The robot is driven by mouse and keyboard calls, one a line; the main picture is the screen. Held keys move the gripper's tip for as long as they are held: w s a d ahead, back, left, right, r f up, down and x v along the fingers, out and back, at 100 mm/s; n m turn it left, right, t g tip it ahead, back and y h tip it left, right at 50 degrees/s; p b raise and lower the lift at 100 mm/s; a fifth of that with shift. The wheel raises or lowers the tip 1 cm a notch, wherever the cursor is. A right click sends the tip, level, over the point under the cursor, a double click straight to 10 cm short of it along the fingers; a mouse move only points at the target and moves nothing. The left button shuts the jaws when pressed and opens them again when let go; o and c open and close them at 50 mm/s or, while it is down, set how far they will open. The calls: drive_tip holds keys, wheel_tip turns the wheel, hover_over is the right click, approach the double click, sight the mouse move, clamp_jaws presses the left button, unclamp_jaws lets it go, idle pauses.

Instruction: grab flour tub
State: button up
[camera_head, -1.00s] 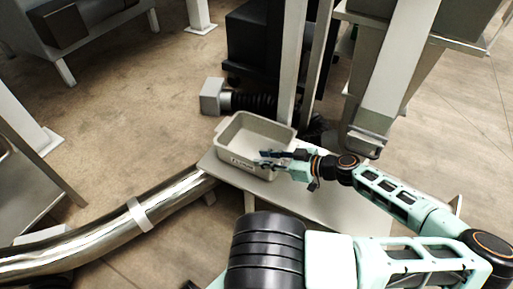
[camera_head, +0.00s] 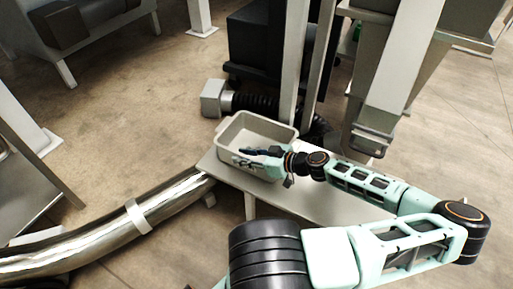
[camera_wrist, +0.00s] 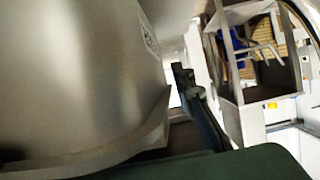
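The flour tub (camera_head: 232,132) is a grey, open, rectangular bin with a label on its front wall. It stands upright on a light-coloured low table. My gripper (camera_head: 246,154) is at the tub's front rim, near the label, with a dark finger over the rim in the head view. In the wrist view the tub's smooth grey wall (camera_wrist: 75,75) fills the left side, with part of the label at its upper right. One dark finger (camera_wrist: 200,105) shows beside it. The other finger is not clearly visible, and I cannot tell whether the wall is between them.
The low table (camera_head: 318,200) has bare surface to the right of the tub. A shiny metal pipe (camera_head: 105,232) runs to the table's left edge. Upright grey posts (camera_head: 296,65) and a black ribbed hose (camera_head: 257,103) stand just behind the tub.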

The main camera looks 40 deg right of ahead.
clamp_jaws()
drive_tip(key=shift+r, duration=0.1)
idle(0.3)
